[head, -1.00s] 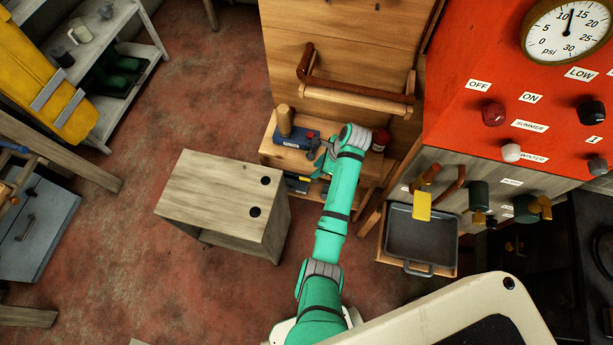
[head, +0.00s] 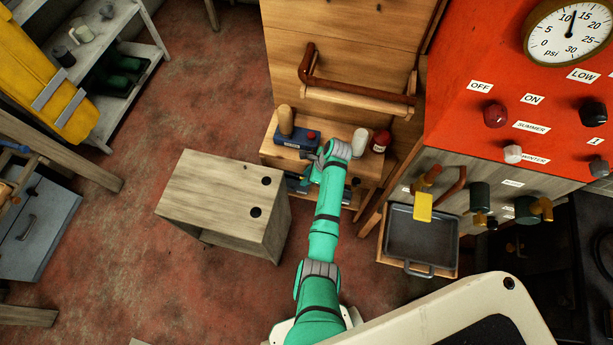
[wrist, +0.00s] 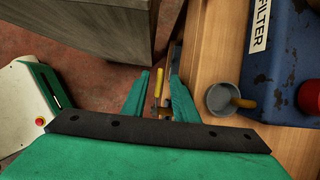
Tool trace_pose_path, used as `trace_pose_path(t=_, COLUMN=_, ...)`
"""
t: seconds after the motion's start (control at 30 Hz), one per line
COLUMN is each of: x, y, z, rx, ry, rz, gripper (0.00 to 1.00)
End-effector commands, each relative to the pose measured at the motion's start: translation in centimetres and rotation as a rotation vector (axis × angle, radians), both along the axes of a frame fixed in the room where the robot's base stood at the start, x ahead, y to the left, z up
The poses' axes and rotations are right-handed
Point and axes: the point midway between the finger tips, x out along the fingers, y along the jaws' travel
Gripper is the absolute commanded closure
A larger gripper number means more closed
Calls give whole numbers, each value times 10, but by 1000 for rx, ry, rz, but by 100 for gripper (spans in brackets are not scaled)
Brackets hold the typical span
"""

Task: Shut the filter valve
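A worn blue box (wrist: 285,60) labelled FILTER stands on wood at the right of the wrist view. Beside it is a grey round cup-like fitting (wrist: 221,97) with a short orange-yellow lever (wrist: 243,102). My gripper (wrist: 158,90) is open, left of that fitting and apart from it. A thin yellow bar (wrist: 158,84) shows between the fingers; I cannot tell whether it is part of the valve or how far below it lies. In the head view, a blue box (head: 308,138) sits on the wooden stand, and my wrist covers part of the stand's front.
A grey wooden bench (head: 205,190) stands left of my arm. A tan cylinder (head: 286,121), a white jar (head: 360,140) and a red jar (head: 381,141) stand on the stand. A dark tray (head: 420,237) and an orange control panel (head: 465,75) are at the right.

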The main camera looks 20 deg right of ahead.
Motion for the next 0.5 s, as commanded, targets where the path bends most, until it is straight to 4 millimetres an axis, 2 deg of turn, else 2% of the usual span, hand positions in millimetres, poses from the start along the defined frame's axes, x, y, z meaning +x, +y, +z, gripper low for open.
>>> trace_pose_path(t=0.03, x=0, y=0, z=0, rx=0, ry=0, rz=0, gripper=83)
trace_pose_path(t=0.1, x=0, y=-1, z=0, rx=0, ry=0, rz=-1, gripper=100)
trace_pose_path(t=0.5, x=0, y=-1, z=1, rx=-2, ry=-2, rz=-1, gripper=100)
